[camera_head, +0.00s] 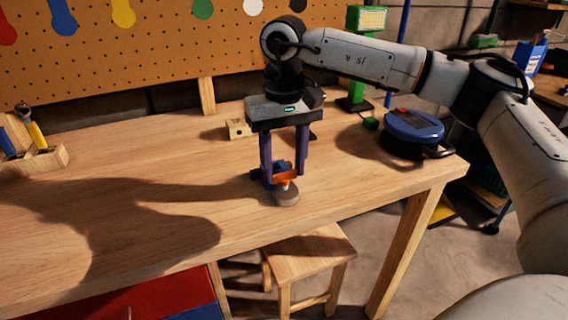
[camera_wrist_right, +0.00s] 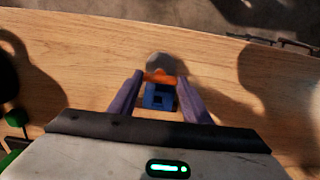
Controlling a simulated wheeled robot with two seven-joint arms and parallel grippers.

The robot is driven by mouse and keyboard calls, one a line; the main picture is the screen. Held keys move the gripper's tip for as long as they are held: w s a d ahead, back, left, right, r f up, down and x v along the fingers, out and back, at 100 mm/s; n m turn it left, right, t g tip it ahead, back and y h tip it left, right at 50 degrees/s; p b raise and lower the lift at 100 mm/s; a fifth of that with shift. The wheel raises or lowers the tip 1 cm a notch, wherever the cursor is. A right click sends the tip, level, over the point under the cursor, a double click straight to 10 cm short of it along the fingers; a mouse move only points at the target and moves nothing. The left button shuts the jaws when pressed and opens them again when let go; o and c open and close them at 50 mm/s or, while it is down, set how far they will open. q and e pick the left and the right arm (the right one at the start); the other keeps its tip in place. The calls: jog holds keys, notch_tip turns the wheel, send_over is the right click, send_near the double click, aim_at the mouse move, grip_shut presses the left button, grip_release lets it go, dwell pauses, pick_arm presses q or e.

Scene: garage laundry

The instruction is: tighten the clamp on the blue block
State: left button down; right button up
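The blue block (camera_wrist_right: 158,97) lies at the front edge part of the workbench, between my right gripper's fingers in the wrist view. An orange clamp (camera_head: 285,177) sits on it, with a pale grey-brown round knob (camera_head: 286,194) on the side toward the bench's front edge. The knob also shows beyond the orange part in the wrist view (camera_wrist_right: 163,64). My right gripper (camera_head: 284,174) points down over the clamp, its two purple fingers apart on either side. In the wrist view narrow gaps seem to show beside the orange part; contact is unclear. My left gripper is not in view.
The wooden workbench (camera_head: 120,185) is mostly clear at left, with a dark shadow. A small wooden tool holder (camera_head: 45,158) stands at far left. A small wooden block (camera_head: 238,128) is behind the gripper. A round blue device (camera_head: 412,128) is at right. A stool (camera_head: 308,255) stands below.

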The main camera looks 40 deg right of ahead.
jog(key=shift+m, duration=0.3)
jog(key=m, duration=0.2)
jog(key=shift+m, duration=0.3)
jog(key=m, duration=0.4)
jog(key=shift+m+p, duration=0.3)
jog(key=shift+p, duration=0.1)
jog(key=m, duration=0.4)
jog(key=shift+m+p, duration=0.35)
jog(key=shift+m, duration=1.25)
jog(key=o, duration=1)
jog(key=shift+o, duration=0.2)
